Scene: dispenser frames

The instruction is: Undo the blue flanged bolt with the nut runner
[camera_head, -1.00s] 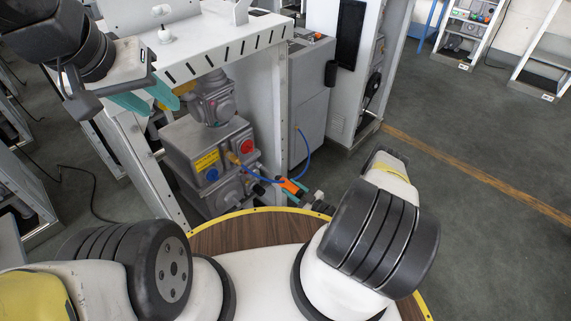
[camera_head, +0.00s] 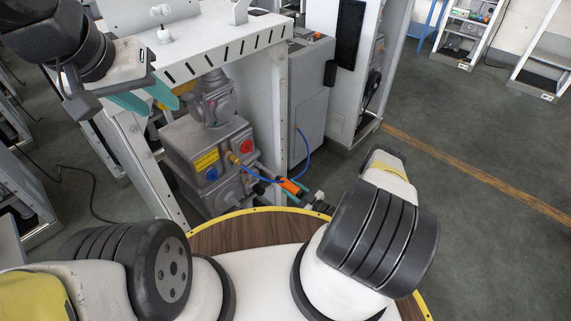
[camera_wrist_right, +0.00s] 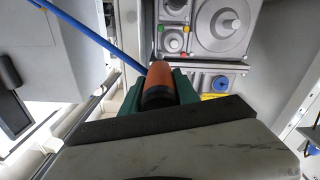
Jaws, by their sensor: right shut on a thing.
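The orange nut runner (camera_head: 291,187) is held in my right gripper (camera_head: 305,196), at the right of a grey machine housing (camera_head: 190,140). In the right wrist view the runner's orange body (camera_wrist_right: 160,78) sits between my green fingers, dark at its near end. Its black front end in the head view lies close to the housing; I cannot tell if it touches. A round blue part (camera_head: 212,174) sits on the housing by a yellow label, also in the wrist view (camera_wrist_right: 220,84); I cannot tell if it is the flanged bolt. My left gripper (camera_head: 146,100) is raised at upper left, fingers apart and empty.
A red round part (camera_head: 246,146) is on the housing. A slotted white frame (camera_head: 215,50) overhangs it. Open floor (camera_head: 480,130) lies to the right.

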